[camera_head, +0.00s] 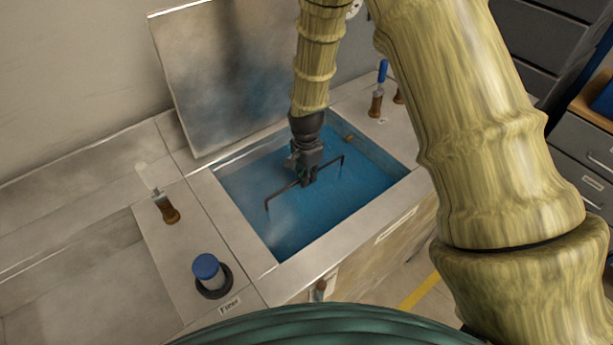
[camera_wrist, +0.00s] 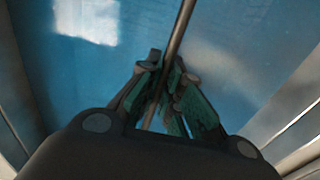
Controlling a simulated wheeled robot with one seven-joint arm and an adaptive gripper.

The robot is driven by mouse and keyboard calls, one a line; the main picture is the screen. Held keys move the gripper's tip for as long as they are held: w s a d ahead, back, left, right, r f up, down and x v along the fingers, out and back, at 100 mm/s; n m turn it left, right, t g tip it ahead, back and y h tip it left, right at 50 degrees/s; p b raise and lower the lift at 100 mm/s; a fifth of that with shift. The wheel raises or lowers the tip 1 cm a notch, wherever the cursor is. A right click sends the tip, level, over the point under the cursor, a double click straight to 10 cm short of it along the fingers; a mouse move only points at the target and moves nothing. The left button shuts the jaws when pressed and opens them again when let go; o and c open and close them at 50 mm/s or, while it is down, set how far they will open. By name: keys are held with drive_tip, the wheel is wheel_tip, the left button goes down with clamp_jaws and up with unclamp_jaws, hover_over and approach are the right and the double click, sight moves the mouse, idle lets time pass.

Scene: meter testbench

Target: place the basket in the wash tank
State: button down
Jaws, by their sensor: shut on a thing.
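The wash tank (camera_head: 245,178) is a metal-rimmed basin filled with blue liquid. Its lid (camera_head: 215,75) stands open behind it. My gripper (camera_head: 308,180) is low over the tank, shut on the dark handle (camera_head: 281,192) of the basket. The handle bar spans the gripper on both sides, with its ends bent down into the blue liquid. The basket body is hidden under the liquid; I cannot tell whether it rests on the bottom. In the wrist view the green-padded fingers (camera_wrist: 165,105) close around the thin handle bar (camera_wrist: 181,30), with blue liquid below.
A blue-capped filter (camera_head: 208,272) stands in a dark ring on the counter at front left, near a "Filter" label (camera_head: 229,305). A wooden-handled scraper (camera_head: 166,208) lies left of the tank. A blue-tipped tool (camera_head: 378,95) stands behind right. Grey drawers (camera_head: 580,150) are at right.

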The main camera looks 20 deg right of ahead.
drive_tip(key=shift+f, duration=0.4)
drive_tip(key=c, duration=1.6)
unclamp_jaws()
drive_tip(key=shift+r, duration=0.1)
wheel_tip(320, 180, up, 12)
drive_tip(key=b, duration=0.3)
